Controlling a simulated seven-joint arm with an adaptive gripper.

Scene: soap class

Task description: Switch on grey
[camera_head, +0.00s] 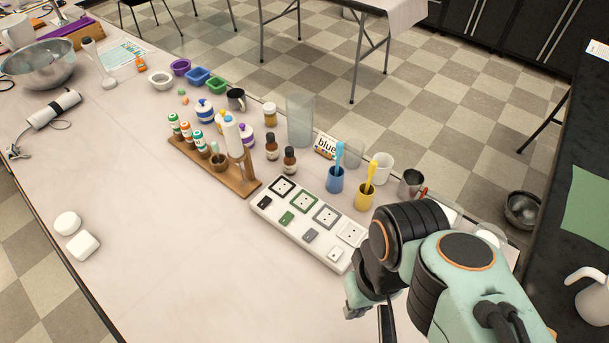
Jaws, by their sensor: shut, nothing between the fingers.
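A white power strip (268,211) lies on the pale table, with four sockets in a row and a small coloured switch in front of each. The grey switch (310,235) is third from the left, in front of the grey-framed socket (326,216). The black switch (264,203), green switch (287,218) and white switch (335,254) are beside it. The switch positions are too small to tell. My gripper (386,325) is shut and empty, right of and nearer than the strip, apart from the grey switch; its tips run toward the bottom edge.
A wooden rack (190,160) with bottles touches or nearly touches the strip's left end. The table in front is clear.

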